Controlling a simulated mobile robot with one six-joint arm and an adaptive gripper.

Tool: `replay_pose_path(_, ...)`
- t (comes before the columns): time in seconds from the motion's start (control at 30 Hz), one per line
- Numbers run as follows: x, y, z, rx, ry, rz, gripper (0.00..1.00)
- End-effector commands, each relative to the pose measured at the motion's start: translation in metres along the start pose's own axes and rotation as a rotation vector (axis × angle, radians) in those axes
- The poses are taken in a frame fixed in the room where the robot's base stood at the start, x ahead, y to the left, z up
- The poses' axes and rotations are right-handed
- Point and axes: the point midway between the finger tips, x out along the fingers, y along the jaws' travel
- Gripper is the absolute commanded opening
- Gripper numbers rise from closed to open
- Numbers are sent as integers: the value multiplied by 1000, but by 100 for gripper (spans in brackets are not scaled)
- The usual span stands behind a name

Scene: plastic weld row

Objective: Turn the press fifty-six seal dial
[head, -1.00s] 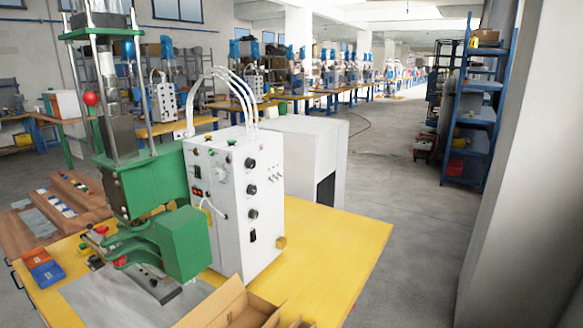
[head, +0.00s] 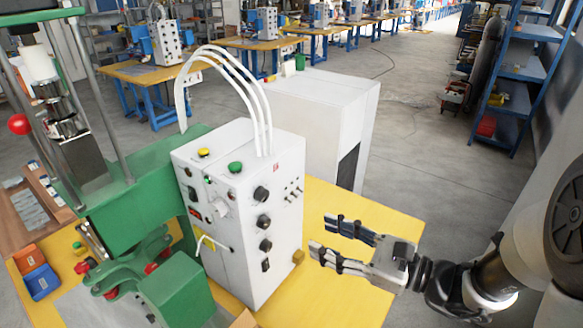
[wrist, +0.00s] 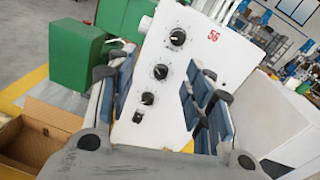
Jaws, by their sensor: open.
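The press's white control box (head: 235,265) stands on the yellow table, marked 56 in the wrist view (wrist: 185,105). Its right face carries a column of three black dials: top dial (head: 261,193), middle dial (head: 264,221) and bottom dial (head: 266,245). The wrist view shows the same top dial (wrist: 177,37), middle dial (wrist: 160,72) and bottom dial (wrist: 148,98). I cannot read which is the seal dial. My gripper (head: 322,235) is open and empty, right of the box, pointing at that face. It stands apart from the dials.
The green press (head: 135,205) stands left of the box. A white cabinet (head: 325,110) is behind it. White hoses (head: 235,75) arch over the top. An open cardboard box (wrist: 30,140) lies near the table's front.

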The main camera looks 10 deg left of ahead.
Motion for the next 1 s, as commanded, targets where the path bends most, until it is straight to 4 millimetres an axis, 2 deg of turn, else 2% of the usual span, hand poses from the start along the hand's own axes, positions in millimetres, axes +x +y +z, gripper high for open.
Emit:
replay_pose_path(0.1,-2,-19,-3,55,-29,-70,47)
replay_pose_path(0.27,10,-24,-5,63,-36,-85,47)
replay_pose_path(0.8,123,-32,-1,61,-35,-80,47)
replay_pose_path(1.0,155,-35,0,61,-35,-82,47)
